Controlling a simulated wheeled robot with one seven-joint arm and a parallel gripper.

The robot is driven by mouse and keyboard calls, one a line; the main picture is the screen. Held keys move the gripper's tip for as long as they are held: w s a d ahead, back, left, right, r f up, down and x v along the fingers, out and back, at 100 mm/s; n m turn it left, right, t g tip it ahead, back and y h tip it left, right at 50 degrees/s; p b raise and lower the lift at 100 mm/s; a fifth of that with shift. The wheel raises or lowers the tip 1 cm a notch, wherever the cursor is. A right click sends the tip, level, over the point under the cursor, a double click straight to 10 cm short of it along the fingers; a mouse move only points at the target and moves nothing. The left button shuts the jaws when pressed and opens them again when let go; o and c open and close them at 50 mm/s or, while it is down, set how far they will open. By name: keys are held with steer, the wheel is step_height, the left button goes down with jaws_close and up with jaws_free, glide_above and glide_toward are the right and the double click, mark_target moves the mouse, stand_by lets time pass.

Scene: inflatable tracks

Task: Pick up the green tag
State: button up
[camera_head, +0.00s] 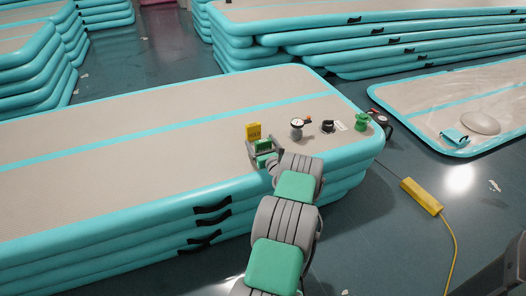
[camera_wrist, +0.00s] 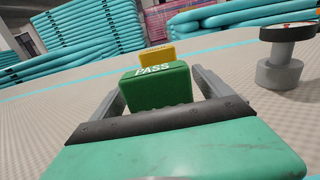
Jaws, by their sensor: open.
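The green tag (camera_wrist: 156,87), marked PASS, stands upright on the inflatable track in the wrist view. It also shows in the head view (camera_head: 264,146), partly hidden by my gripper. My gripper (camera_head: 262,151) is open, with one finger on each side of the tag in the wrist view (camera_wrist: 160,82). I cannot tell whether either finger touches it. The tag's lower part is hidden behind my gripper's body.
A yellow tag (camera_head: 253,131) stands just behind the green one. A gauge (camera_head: 296,128), a small black item (camera_head: 327,127) and a green object (camera_head: 362,122) are to the right. The track surface (camera_head: 120,135) to the left is clear.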

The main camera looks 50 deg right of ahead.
steer(key=c, duration=1.5)
steer(key=shift+r, duration=0.15)
